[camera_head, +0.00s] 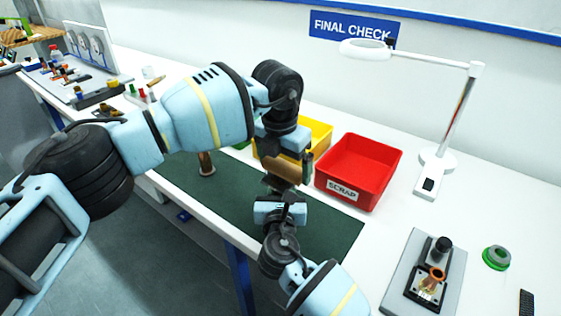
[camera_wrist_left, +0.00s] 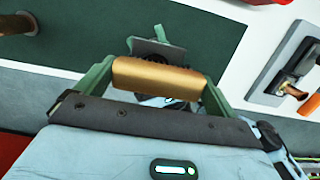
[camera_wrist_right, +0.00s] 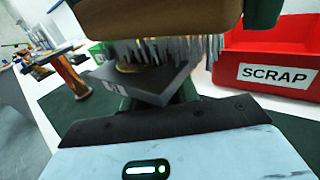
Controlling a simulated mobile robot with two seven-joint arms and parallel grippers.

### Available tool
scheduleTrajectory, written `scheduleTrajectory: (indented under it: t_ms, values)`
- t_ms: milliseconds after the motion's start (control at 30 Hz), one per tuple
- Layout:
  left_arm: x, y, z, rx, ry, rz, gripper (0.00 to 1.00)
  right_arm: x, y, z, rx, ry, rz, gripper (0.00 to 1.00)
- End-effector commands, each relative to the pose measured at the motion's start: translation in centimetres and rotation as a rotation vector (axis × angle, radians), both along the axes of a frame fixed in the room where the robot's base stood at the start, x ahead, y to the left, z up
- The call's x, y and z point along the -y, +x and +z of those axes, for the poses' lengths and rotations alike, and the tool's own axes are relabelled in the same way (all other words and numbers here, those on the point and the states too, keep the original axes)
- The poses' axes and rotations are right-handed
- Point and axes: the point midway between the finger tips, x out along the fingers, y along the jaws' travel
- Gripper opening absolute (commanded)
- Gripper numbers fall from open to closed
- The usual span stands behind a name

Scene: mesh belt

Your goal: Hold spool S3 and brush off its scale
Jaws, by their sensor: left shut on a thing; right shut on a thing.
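My left gripper (camera_head: 287,160) is shut on a brush with a tan, rounded wooden back (camera_wrist_left: 158,78), held level between its green fingers. The brush's grey bristles (camera_wrist_right: 172,48) hang down in the right wrist view. Another copper-brown spool (camera_head: 206,164) stands upright on the mat and shows in the right wrist view (camera_wrist_right: 70,76).
A red SCRAP bin (camera_head: 333,194) and a yellow bin (camera_head: 322,134) stand close behind the grippers. At right are a fixture (camera_head: 398,290) holding a copper part, a green ring (camera_head: 496,257) and a magnifier lamp (camera_head: 436,162). The mat's front right is clear.

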Motion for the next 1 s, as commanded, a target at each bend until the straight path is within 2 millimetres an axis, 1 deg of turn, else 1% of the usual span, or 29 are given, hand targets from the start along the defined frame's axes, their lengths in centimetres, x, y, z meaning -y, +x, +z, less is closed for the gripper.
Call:
scheduleTrajectory:
  t_ms: [167,400,533,1000]
  values:
    - [0.1,-0.1,0.0,-0.001,0.0,-0.001,0.76,0.0,0.0,0.1,0.002,0.0,0.0,0.04]
    - [0.9,-0.7,0.1,0.0,-0.001,-0.002,0.76,0.0,0.0,0.1,0.002,0.0,0.001,0.04]
    - [1.0,-0.8,0.1,0.0,0.0,-0.001,0.76,0.0,0.0,0.1,0.002,0.0,0.0,0.04]
    - [0.0,0.0,0.0,0.001,-0.001,0.001,0.76,0.0,0.0,0.1,0.002,0.0,0.0,0.04]
